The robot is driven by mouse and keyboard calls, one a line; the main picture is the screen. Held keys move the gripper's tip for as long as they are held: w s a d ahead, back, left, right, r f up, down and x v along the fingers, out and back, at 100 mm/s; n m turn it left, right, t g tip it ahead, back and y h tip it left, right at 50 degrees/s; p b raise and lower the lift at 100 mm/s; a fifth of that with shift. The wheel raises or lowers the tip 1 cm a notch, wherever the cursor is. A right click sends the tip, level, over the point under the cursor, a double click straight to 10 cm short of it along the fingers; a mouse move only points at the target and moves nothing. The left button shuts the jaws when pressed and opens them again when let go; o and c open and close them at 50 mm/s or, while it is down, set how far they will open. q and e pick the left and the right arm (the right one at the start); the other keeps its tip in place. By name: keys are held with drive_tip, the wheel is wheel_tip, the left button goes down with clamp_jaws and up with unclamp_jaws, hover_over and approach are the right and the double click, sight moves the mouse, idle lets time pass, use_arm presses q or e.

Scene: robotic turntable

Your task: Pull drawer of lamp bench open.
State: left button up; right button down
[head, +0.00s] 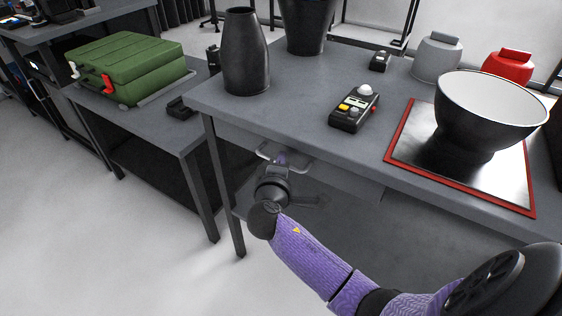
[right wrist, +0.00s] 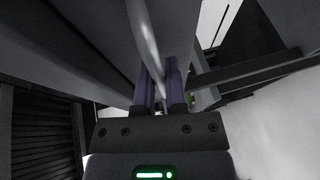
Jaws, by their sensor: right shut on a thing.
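The grey bench (head: 300,110) fills the middle and right of the head view. Its drawer (head: 345,176) sits under the bench top and has a pale bar handle (head: 291,163). My right gripper (head: 280,160) is at this handle, with my purple arm reaching up from below. In the right wrist view the handle (right wrist: 146,45) runs down between the two purple fingers (right wrist: 159,85), which are shut on it. The head view does not show clearly how far the drawer is out. My left gripper is not in view.
On the bench top stand a dark vase (head: 246,55), a button box (head: 354,108), a large bowl (head: 490,110) on a red-edged plate (head: 400,160), and grey and red weights. A green case (head: 125,68) lies on the lower table at left. The floor in front is clear.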

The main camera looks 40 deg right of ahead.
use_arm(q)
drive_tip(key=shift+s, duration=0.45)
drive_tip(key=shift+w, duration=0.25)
